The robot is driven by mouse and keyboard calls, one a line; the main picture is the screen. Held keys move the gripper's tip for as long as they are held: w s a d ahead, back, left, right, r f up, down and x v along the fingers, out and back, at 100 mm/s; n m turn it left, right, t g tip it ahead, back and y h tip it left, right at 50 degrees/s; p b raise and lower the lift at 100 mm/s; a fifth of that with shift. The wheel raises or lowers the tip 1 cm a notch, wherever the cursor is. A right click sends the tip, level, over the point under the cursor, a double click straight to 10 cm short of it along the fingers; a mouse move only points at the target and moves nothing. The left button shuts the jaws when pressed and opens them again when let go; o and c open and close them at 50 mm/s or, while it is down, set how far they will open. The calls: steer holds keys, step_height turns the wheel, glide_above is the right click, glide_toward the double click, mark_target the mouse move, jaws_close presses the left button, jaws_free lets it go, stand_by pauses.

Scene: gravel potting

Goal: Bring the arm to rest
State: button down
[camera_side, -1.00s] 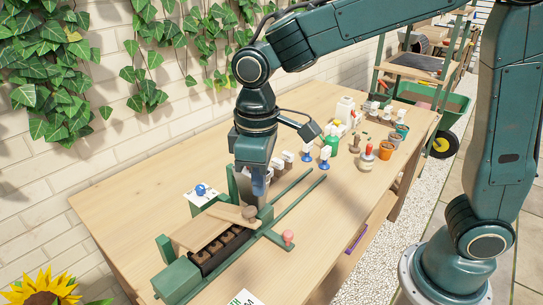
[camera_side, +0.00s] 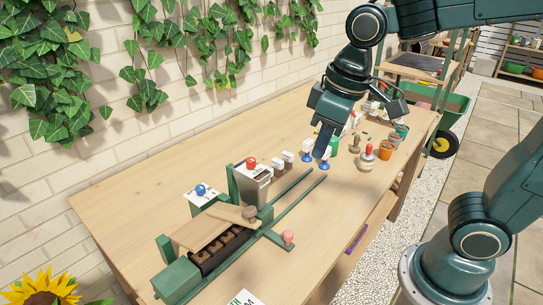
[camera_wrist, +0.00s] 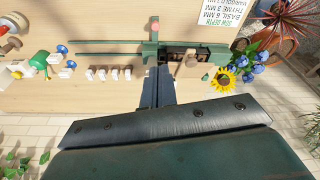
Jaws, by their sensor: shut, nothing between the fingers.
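My gripper (camera_side: 324,138) is raised above the wooden table (camera_side: 130,195), over the far end of the green rails, with its fingers pointing down. It is shut and empty. In the wrist view my gripper (camera_wrist: 157,93) shows its fingers together in front of the table. A grey box with a red knob on top (camera_side: 253,181) stands apart from it by the green frame. The green potting frame (camera_side: 178,279) holds a dark tray of brown blocks (camera_side: 222,248) with a wooden board (camera_side: 197,231) over part of it.
Several small white-labelled blocks (camera_side: 284,160), a red-topped bottle (camera_side: 367,157) and small pots (camera_side: 386,150) stand toward the right back. A pink knob (camera_side: 288,237) is at the front. The left table area is clear.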

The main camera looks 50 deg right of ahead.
steer(key=s+d+m+t, duration=0.3)
steer(key=s+d, duration=0.3)
steer(key=s, duration=0.3)
steer(key=shift+r+h, duration=0.15)
steer(key=shift+h, duration=0.15)
